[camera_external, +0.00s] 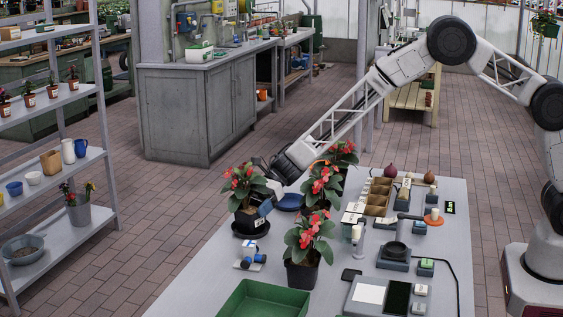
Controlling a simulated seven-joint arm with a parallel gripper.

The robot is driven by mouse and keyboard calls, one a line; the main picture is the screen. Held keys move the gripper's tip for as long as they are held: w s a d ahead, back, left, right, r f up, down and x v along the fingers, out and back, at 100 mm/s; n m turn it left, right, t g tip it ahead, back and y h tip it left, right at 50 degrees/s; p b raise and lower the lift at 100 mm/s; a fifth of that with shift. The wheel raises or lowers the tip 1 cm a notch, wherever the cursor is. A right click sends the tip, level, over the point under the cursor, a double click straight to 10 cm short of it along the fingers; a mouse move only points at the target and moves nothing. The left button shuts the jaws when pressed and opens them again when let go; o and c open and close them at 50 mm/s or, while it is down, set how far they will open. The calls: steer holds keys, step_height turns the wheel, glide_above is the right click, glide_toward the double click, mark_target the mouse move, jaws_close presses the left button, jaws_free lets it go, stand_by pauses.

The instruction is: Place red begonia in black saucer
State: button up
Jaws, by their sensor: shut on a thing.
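A red begonia (243,182) with green leaves stands upright in a dark pot at the left edge of the table. My gripper (264,208) reaches in from the right and is shut on this pot's right side near the rim. The black saucer (250,232) shows as a dark rim directly under the pot. I cannot tell whether the pot rests fully on it or hangs just above. The fingertips are small and partly hidden by the pot and leaves.
More red-flowered plants stand close by: one in front (309,238) in a black pot, others behind it (322,183). A green tray (264,300) is at the front. Divided boxes (377,198) and small devices fill the right side.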

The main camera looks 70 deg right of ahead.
steer(key=shift+f, duration=0.1)
steer(key=o, duration=0.9)
steer(key=v, duration=1.2)
steer(key=shift+r, duration=0.2)
steer(key=shift+w, duration=0.1)
